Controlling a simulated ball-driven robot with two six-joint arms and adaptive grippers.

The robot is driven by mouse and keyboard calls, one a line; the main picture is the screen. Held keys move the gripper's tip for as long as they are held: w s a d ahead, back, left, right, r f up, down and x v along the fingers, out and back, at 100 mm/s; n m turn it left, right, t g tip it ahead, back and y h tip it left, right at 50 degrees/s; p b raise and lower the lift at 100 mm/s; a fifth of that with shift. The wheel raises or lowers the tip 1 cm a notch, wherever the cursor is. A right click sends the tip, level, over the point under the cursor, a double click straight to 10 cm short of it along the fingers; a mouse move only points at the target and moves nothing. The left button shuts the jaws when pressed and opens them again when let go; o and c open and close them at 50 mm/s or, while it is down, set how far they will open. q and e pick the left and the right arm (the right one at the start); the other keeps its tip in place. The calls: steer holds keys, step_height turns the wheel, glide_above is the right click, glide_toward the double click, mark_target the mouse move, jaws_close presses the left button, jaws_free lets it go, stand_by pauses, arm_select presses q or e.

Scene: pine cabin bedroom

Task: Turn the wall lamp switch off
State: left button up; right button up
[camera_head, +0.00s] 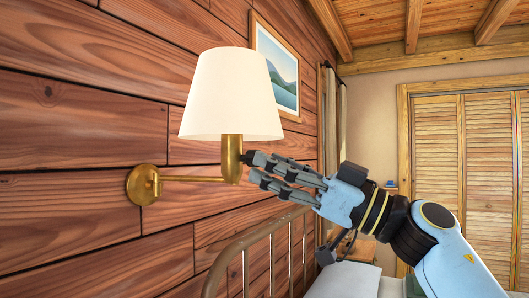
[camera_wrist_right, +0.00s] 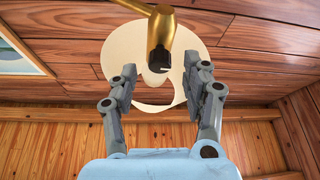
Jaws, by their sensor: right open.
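The wall lamp has a cream shade (camera_head: 231,98) over a brass socket (camera_head: 232,160), held out on a brass arm from a round wall plate (camera_head: 140,184). A small dark switch knob (camera_wrist_right: 160,69) sits on the end of the socket in the right wrist view. My right gripper (camera_head: 254,169) is open beside the socket in the head view, its fingertips close to the socket's right side. In the right wrist view, its fingers (camera_wrist_right: 160,77) stand apart on either side of the knob, holding nothing. Contact is not clear. My left gripper is not in view.
The plank wall (camera_head: 80,120) runs close along the left. A framed picture (camera_head: 275,68) hangs behind the shade. A metal bed headboard (camera_head: 262,240) and a pale pillow (camera_head: 345,281) lie below my right arm. Louvred doors (camera_head: 437,160) stand at the far right.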

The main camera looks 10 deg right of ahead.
steer(key=shift+x, duration=1.15)
jaws_close()
